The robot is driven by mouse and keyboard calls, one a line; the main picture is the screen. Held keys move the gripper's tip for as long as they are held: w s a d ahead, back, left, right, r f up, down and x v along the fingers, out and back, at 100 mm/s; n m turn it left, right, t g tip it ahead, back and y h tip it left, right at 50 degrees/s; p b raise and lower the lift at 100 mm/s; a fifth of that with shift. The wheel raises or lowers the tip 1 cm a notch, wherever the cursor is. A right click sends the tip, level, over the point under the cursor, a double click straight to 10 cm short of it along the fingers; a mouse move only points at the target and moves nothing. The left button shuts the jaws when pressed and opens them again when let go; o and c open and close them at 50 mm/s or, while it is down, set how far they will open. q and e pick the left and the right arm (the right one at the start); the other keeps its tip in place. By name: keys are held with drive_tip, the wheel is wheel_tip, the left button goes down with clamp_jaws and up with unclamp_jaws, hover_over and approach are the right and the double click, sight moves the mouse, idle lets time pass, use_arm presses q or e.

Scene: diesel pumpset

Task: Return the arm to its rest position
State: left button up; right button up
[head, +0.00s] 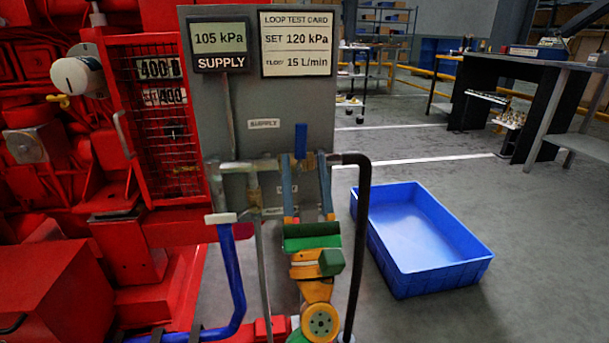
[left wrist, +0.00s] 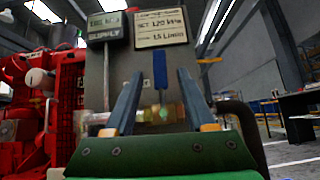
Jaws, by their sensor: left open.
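My left gripper (head: 306,160) is raised in front of the grey panel (head: 270,100), with its two blue-grey fingers apart. It also shows in the left wrist view (left wrist: 160,74), above my green wrist cover. A blue upright lever (head: 301,141) stands on the pipework and shows between the fingers in the left wrist view (left wrist: 160,68). Nothing is gripped; whether the fingers touch the lever cannot be told. The supply display (head: 220,45) reads 105 kPa. The loop test card (head: 297,43) reads SET 120 kPa and 15 L/min. My right gripper is not in view.
The red pumpset (head: 60,150) fills the left. A black hose (head: 357,230) hangs close to the right of my arm, and a blue hose (head: 233,280) bends at the left. A blue bin (head: 420,235) lies empty on the floor at right. Benches stand farther back.

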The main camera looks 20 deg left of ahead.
use_arm(q)
drive_tip(key=shift+s+d+f, duration=0.25)
drive_tip(key=shift+s+f, duration=0.2)
drive_tip(key=shift+f, duration=0.05)
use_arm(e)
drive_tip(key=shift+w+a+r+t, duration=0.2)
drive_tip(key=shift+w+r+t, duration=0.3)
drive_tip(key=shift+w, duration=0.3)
